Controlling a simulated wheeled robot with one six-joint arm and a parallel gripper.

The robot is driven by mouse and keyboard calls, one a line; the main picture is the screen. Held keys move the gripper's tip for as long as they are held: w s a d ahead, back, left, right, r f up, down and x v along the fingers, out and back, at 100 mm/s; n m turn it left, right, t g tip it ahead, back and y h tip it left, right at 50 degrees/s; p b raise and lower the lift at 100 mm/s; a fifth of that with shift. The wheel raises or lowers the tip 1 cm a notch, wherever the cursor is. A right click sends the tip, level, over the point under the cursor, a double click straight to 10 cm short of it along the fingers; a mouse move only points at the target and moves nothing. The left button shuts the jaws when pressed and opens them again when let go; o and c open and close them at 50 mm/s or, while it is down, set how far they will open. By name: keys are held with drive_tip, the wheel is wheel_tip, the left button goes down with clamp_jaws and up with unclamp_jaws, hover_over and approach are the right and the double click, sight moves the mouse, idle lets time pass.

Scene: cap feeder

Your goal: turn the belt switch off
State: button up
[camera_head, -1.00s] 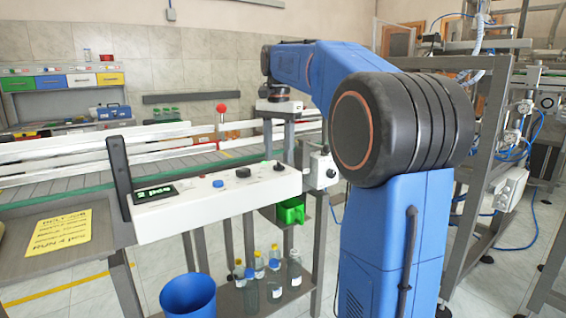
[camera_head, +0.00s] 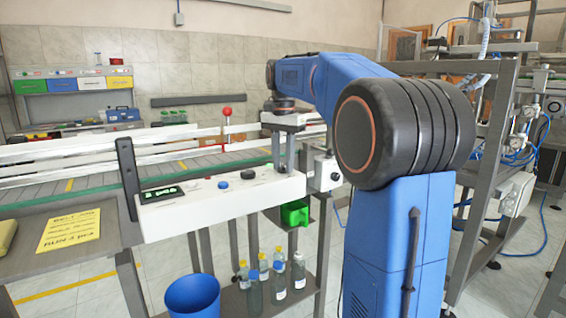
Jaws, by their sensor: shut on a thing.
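The belt's white control box (camera_head: 200,208) runs along the front of the conveyor. A dark display (camera_head: 161,194) with green characters is at the left of the box.
The conveyor belt (camera_head: 100,179) with white rails lies behind the box. A red ball-topped post (camera_head: 227,112) stands beyond it. A yellow note (camera_head: 70,230) lies at the left. A blue bin (camera_head: 192,296) and several bottles (camera_head: 279,276) are below.

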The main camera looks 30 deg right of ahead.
drive_tip(key=shift+n, duration=0.3)
drive_tip(key=n, duration=0.5)
drive_tip(key=shift+n, duration=0.3)
drive_tip(key=n, duration=0.5)
drive_tip(key=shift+n, duration=0.4)
drive_tip(key=o, duration=1.1)
drive_tip(key=shift+c, duration=0.2)
drive_tip(key=shift+r, duration=0.1)
